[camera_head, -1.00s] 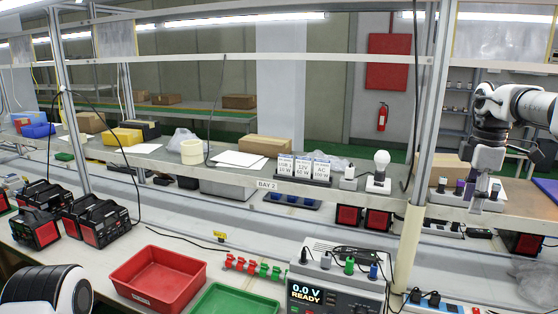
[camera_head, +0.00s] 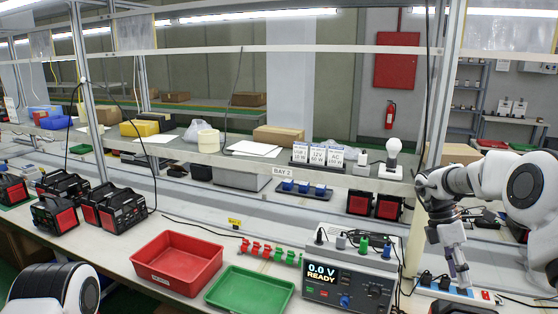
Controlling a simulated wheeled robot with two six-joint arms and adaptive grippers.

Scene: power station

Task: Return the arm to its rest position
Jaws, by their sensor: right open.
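My right gripper (camera_head: 459,272) is at the right side of the head view, at the end of my white and grey right arm. It points down, just over or in front of the blue and white power strip (camera_head: 482,296) on the bench. It is open and I see nothing held in it. Whether its fingertips touch the strip cannot be told. Of my left arm, only a white and black rounded link shows at the lower left; my left gripper is out of view.
A power supply (camera_head: 345,279) reading "0.0 V READY" stands left of the right gripper. A red tray (camera_head: 178,290) and a green tray (camera_head: 250,311) are on the bench.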

